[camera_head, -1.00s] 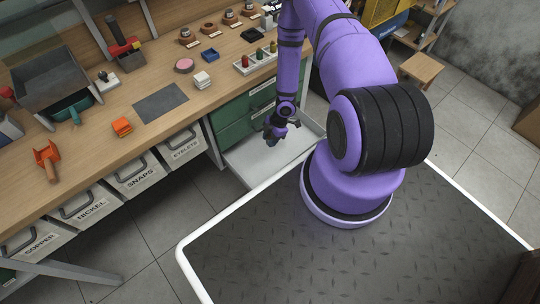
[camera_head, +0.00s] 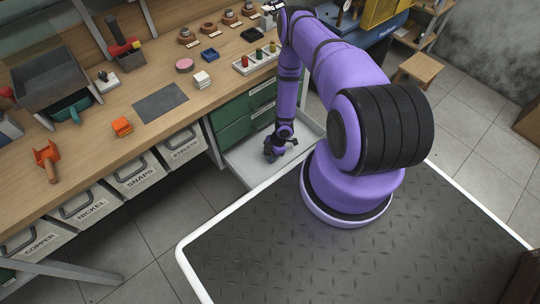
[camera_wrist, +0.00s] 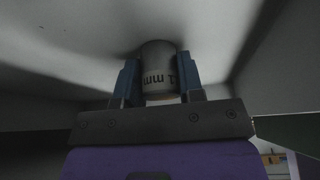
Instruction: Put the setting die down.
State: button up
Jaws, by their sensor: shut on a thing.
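The setting die (camera_wrist: 158,62) is a grey cylinder with dark lettering, part of which reads "mm". In the wrist view it sits between the two blue fingers of my gripper (camera_wrist: 158,82), which is shut on it. In the head view my gripper (camera_head: 272,154) is low inside an open pale drawer (camera_head: 243,172) under the bench. The die cannot be made out in the head view. In the wrist view the die's far end is close to a pale surface with a shadow around it; whether they touch I cannot tell.
The drawer's pale walls stand around my gripper. Green drawer fronts (camera_head: 235,132) and the wooden bench top (camera_head: 215,90) are above and to the left. A white block with coloured pegs (camera_head: 256,60) stands at the bench edge. Labelled bins (camera_head: 133,177) hang below the bench.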

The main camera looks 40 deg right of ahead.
jog(key=o, duration=1.1)
jog(key=v, duration=1.2)
